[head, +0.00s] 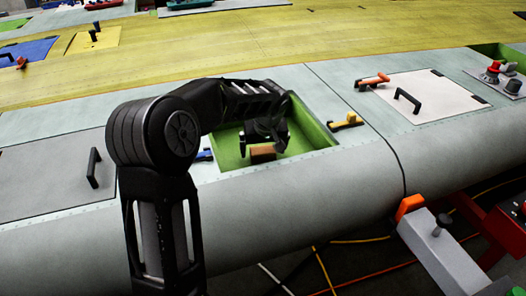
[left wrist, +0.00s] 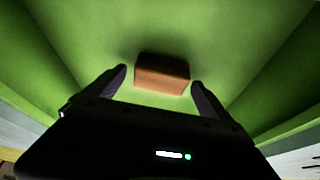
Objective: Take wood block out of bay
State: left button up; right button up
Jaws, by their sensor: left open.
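The wood block (head: 263,154) is a small brown block lying on the floor of the green open bay (head: 312,136) in the wing. My left gripper (head: 266,140) reaches down into the bay just above and behind the block. In the left wrist view the block (left wrist: 162,74) lies ahead of the gripper (left wrist: 160,84), between the lines of its two spread fingers. The fingers are open and I see no contact with the block. Part of the bay is hidden behind my left arm in the head view. My right gripper is not in view.
A yellow-handled latch (head: 346,122) sits right of the bay and a blue one (head: 204,155) left of it. A closed white panel (head: 425,100) with a black handle lies to the right. A grey panel (head: 55,170) lies to the left.

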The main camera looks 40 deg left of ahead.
aim_at(263, 149)
pick_arm(q)
jog(key=shift+w+a+f, duration=0.1)
jog(key=shift+f, duration=0.2)
dwell(0.4)
jog(key=c, duration=1.5)
jog(key=shift+o, duration=0.2)
jog(key=shift+r, duration=0.15)
notch_tip(263, 149, up, 10)
jog(key=shift+f+b, duration=0.1)
jog(key=shift+b, duration=0.55)
